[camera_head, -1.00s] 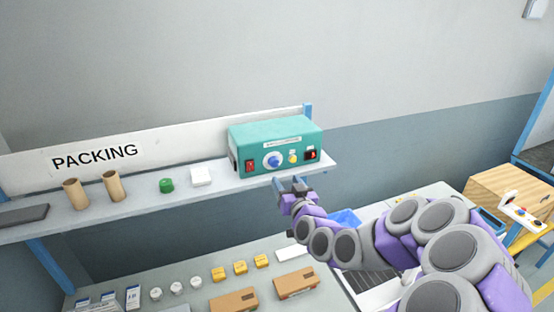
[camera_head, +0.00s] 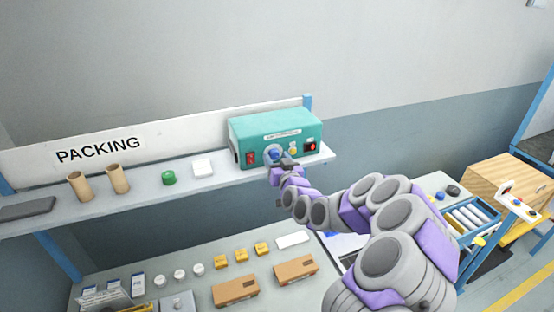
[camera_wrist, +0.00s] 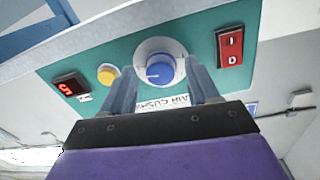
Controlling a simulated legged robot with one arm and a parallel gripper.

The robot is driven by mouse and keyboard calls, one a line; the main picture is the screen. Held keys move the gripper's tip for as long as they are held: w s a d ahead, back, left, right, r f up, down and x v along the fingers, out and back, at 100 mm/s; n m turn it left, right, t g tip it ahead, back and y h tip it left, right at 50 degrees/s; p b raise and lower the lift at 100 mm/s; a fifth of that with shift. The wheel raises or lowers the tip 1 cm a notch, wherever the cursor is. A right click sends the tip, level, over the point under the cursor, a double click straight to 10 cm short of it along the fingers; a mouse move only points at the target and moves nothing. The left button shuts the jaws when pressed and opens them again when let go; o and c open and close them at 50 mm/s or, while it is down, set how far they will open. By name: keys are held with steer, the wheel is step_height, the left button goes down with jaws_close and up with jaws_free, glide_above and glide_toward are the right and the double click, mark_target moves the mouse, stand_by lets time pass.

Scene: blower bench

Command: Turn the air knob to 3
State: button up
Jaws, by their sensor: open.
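The air knob is a blue knob (camera_wrist: 160,70) on a white round dial, on the front of a teal blower box (camera_head: 240,133). In the head view the knob (camera_head: 273,153) is partly covered by my gripper (camera_head: 279,160). In the wrist view my gripper (camera_wrist: 162,82) is open, with one finger on each side of the knob. I cannot tell whether the fingers touch it. A red display (camera_wrist: 69,87) on the box shows a digit that looks like 5, upside down in the wrist view.
A yellow button (camera_wrist: 107,74) sits between the knob and the display, and a red rocker switch (camera_wrist: 229,47) is on the other side. The box stands on a shelf (camera_head: 135,199) with a green roll (camera_head: 169,178), a white block (camera_head: 203,167) and two cardboard tubes (camera_head: 117,179).

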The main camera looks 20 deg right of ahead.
steer(key=c, duration=1)
steer(key=shift+c, duration=0.2)
steer(key=shift+f+b, duration=0.1)
steer(key=shift+b, duration=0.25)
